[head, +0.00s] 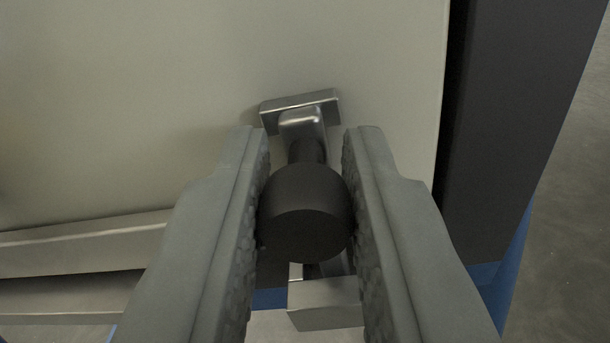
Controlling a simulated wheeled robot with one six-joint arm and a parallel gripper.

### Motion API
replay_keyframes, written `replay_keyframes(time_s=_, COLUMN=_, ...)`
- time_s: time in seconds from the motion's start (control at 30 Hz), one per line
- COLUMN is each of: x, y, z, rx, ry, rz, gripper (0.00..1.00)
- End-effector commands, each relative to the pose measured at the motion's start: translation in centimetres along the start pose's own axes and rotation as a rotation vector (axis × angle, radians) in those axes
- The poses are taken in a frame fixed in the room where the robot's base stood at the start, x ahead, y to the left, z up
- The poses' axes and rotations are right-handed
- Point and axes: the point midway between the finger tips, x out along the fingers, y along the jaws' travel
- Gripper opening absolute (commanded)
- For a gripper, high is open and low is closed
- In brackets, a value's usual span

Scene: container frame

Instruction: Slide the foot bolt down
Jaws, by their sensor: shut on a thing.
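The foot bolt shows in the head view with a black round knob (306,212) on a metal shank (302,124). A metal guide bracket (300,105) sits behind the shank on the pale door panel (220,60). A second metal bracket (325,302) shows below the knob. My gripper (306,195) is shut on the knob, with one grey textured finger on each side of it. The fingers and knob hide much of the rod, and I cannot see where its lower end sits.
A dark upright post (500,130) stands to the right of the panel's edge, with a dark gap between. A pale horizontal rail (80,240) runs at the lower left. Blue frame parts (508,270) show low on the right. Grey floor (570,240) is open at the far right.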

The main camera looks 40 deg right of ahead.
Motion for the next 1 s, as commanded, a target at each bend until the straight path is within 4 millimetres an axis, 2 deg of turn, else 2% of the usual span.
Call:
replay_keyframes(time_s=0.13, x=-0.1, y=0.2, z=0.4, rx=-0.005, ry=-0.01, rz=0.001, gripper=0.0)
replay_keyframes(time_s=0.17, x=-0.1, y=0.2, z=0.5, rx=-0.005, ry=-0.01, rz=0.001, gripper=0.24)
replay_keyframes(time_s=0.27, x=-0.1, y=0.2, z=0.4, rx=-0.005, ry=-0.01, rz=0.001, gripper=0.43)
replay_keyframes(time_s=0.53, x=-0.1, y=0.1, z=0.3, rx=-0.003, ry=-0.007, rz=0.001, gripper=0.43)
replay_keyframes(time_s=0.67, x=-0.8, y=0.1, z=0.3, rx=-0.003, ry=-0.007, rz=-0.001, gripper=0.43)
replay_keyframes(time_s=0.77, x=-2.0, y=0.0, z=0.2, rx=-0.004, ry=-0.007, rz=-0.002, gripper=0.43)
replay_keyframes(time_s=1.0, x=-6.6, y=0.0, z=0.3, rx=-0.005, ry=-0.007, rz=-0.003, gripper=0.43)
